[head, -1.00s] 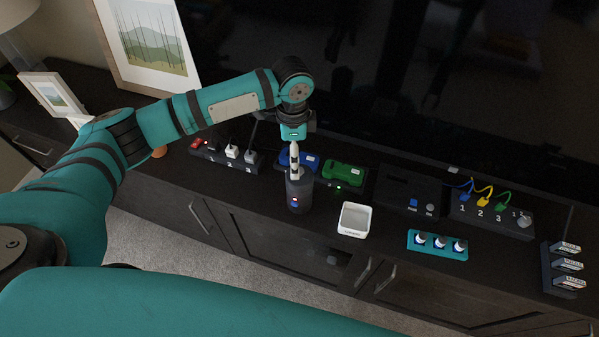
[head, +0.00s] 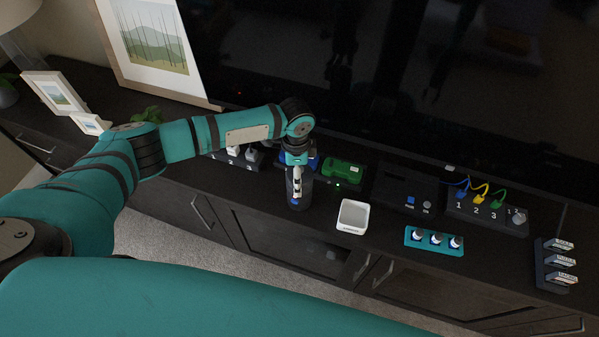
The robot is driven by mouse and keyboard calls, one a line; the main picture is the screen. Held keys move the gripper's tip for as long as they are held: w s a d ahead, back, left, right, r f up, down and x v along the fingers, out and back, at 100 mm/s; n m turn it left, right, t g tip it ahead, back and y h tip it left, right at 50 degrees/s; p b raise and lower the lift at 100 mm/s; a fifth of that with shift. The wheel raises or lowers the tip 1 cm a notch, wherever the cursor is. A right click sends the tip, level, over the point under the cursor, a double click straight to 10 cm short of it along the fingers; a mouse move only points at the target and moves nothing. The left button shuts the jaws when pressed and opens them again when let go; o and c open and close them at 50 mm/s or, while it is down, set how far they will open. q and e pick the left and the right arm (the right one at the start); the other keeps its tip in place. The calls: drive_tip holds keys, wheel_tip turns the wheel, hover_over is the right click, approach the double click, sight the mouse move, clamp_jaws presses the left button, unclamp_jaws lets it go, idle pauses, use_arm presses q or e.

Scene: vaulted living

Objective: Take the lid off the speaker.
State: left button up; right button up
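The speaker (head: 297,197) is a dark upright cylinder near the front edge of the cabinet top, with small lights on its front. My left gripper (head: 297,184) points down over the speaker's top, with its fingers at or just in front of the top rim. The lid is hidden behind the gripper, and I cannot tell whether the fingers touch it or are closed on it. My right gripper is not in view.
A white open box (head: 352,217) stands just right of the speaker. Behind are a green block (head: 342,171) and a socket strip (head: 236,157). Further right are a teal tray (head: 434,241), a cable panel (head: 487,210) and a small rack (head: 556,265). The TV rises behind.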

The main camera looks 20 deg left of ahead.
use_arm(q)
drive_tip(key=c, duration=1)
drive_tip(key=shift+r, duration=0.2)
